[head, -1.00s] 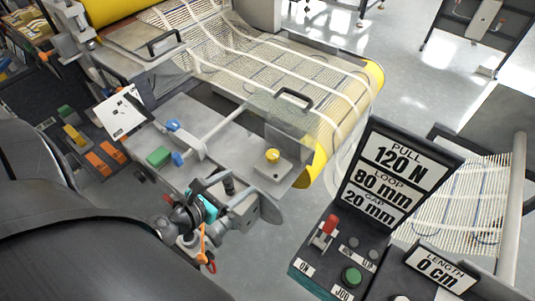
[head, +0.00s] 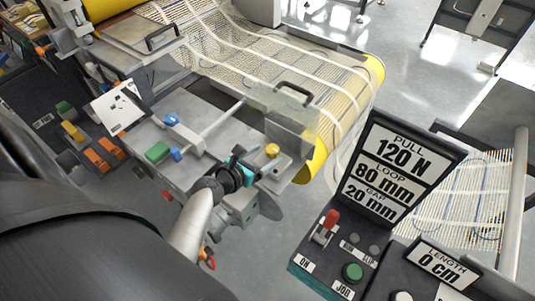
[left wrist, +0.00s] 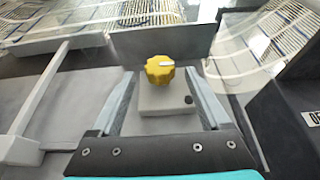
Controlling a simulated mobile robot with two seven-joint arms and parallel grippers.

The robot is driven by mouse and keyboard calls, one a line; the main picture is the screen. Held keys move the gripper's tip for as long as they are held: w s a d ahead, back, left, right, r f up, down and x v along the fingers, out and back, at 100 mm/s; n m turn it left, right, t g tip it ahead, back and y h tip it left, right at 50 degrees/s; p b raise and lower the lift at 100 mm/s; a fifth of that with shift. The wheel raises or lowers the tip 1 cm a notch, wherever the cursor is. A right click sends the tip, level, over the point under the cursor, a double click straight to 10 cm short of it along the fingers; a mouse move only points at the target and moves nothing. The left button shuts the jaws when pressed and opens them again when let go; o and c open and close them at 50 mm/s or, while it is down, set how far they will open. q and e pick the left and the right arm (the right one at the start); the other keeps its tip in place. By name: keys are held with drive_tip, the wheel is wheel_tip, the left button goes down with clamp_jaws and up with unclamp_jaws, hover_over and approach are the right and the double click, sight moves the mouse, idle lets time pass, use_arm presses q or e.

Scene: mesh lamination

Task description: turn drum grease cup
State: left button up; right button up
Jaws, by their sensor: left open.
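The drum grease cup appears to be the yellow ribbed knob (head: 272,150) on a grey block near the drum's end. In the left wrist view the yellow knob (left wrist: 160,69) has a white pointer line on top and sits on its grey block (left wrist: 166,98). My left gripper (head: 258,163) is close to the knob in the head view. In the left wrist view the left gripper (left wrist: 161,95) is open, its two fingers on either side of the block, with the knob between and just beyond the tips. I cannot tell whether they touch anything. My right gripper is not in view.
A raised clear guard with a black handle (head: 294,92) stands behind the knob. The yellow drum (head: 372,75) carries the mesh (head: 300,70). A control panel (head: 352,250) stands at the right front.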

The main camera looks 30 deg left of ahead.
use_arm(q)
drive_tip(key=shift+x, duration=1)
drive_tip(key=shift+c, duration=0.4)
clamp_jaws()
